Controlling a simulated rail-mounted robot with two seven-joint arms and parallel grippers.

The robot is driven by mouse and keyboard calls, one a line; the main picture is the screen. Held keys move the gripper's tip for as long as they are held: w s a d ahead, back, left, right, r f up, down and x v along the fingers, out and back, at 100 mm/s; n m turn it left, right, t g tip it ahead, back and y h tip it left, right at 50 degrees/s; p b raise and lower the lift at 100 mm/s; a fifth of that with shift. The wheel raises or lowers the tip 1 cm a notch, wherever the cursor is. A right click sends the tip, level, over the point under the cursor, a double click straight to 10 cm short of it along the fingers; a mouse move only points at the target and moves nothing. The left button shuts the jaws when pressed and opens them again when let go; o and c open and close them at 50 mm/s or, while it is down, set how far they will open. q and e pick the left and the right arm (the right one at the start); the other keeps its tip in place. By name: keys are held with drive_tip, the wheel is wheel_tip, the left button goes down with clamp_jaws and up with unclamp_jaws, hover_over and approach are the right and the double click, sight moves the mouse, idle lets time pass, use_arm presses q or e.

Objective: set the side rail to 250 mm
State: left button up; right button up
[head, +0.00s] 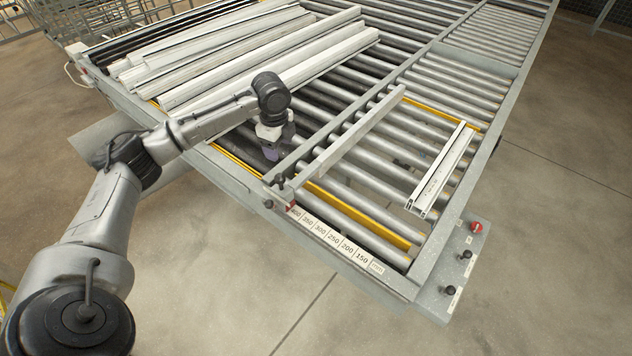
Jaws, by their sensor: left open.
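The side rail (350,141) is a pale straight bar lying across the rollers. A small red pointer (291,206) is at its near end. The scale (327,236) runs along the front edge with labels falling from 400 at left to 150 at right, then mm. The pointer is at the 400 end, left of the 250 label. My left gripper (271,153) points down over the rollers, left of the rail's near half and apart from it. It is open and looks empty; its fingertips are small and dark here. My right gripper is out of view.
Several long pale profiles (240,55) lie on the rollers at the back left. A short profile (441,170) lies right of the rail. A yellow strip (357,214) crosses the near rollers. A panel with a red button (475,227) is at the right corner.

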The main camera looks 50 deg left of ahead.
sight(281, 182)
use_arm(q)
drive_tip(key=f+m, duration=0.1)
drive_tip(key=f, duration=0.3)
drive_tip(key=s+f+m, duration=0.1)
drive_tip(key=f+m, duration=0.1)
drive_tip(key=f, duration=0.3)
drive_tip(key=f+m+p, duration=0.1)
drive_tip(key=f, duration=0.4)
drive_tip(key=shift+s+d+m+h, duration=0.15)
drive_tip(key=shift+d+m+h, duration=0.15)
drive_tip(key=shift+m, duration=0.1)
drive_tip(key=shift+c, duration=0.4)
